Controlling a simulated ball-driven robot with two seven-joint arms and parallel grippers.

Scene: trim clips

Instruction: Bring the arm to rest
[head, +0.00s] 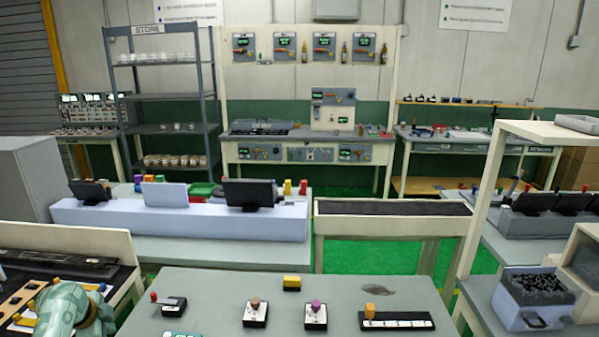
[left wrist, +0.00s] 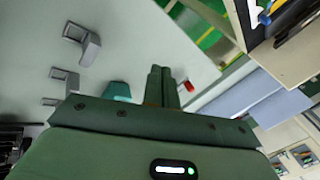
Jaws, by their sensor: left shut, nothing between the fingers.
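My left arm (head: 70,308), pale green with rounded joints, comes in at the lower left corner of the head view, beside the left bench. Its fingers cannot be made out there. In the left wrist view my left gripper (left wrist: 160,72) shows its two dark green fingers pressed together, with nothing between them. Grey clip-like pieces (left wrist: 84,42) stand on a light grey surface beyond the fingers, apart from them. A small teal thing (left wrist: 116,90) shows just left of the fingers, partly hidden by the gripper body. My right gripper is in neither view.
A left bench (head: 70,240) with a raised back panel stands near my arm. A blue bin (head: 535,295) stands at right. Green floor (head: 370,255) shows beyond.

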